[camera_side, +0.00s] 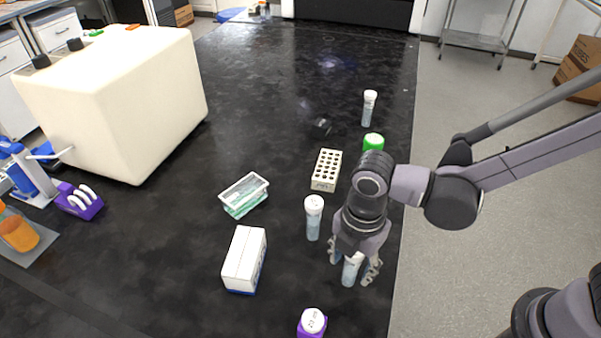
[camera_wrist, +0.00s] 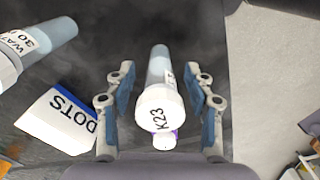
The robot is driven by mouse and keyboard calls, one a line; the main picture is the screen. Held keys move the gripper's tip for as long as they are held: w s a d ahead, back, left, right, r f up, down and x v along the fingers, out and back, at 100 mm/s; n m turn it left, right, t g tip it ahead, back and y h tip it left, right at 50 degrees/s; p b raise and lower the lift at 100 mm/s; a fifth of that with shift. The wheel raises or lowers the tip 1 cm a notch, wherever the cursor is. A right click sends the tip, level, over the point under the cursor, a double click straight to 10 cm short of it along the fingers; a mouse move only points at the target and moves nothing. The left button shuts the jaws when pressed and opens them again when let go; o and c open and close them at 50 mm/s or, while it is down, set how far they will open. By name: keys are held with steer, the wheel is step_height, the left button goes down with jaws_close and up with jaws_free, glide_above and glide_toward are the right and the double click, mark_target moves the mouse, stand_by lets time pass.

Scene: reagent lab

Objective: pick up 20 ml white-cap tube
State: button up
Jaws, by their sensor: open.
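A white-cap tube (camera_side: 350,272) with pale blue contents stands on the black bench between my gripper's fingers. In the wrist view its cap (camera_wrist: 159,108) reads "K23". My gripper (camera_side: 355,268) is open and points down around this tube; in the wrist view the fingers (camera_wrist: 162,95) show a gap on both sides. A second white-cap tube (camera_side: 313,220) stands just left of my gripper; in the wrist view this tube (camera_wrist: 38,48) has a label that seems to read "WATER 30". A third white-cap tube (camera_side: 368,108) stands farther back. I cannot read a 20 ml mark.
A white box (camera_side: 244,262) and a clear tray (camera_side: 235,193) lie to the left. A beige rack (camera_side: 326,170) and a green cap (camera_side: 373,142) are behind my gripper. A white-capped purple item (camera_side: 311,325) is in front. The bench's right edge is close.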

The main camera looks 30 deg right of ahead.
steer(key=c, duration=0.9)
steer(key=shift+r, duration=0.15)
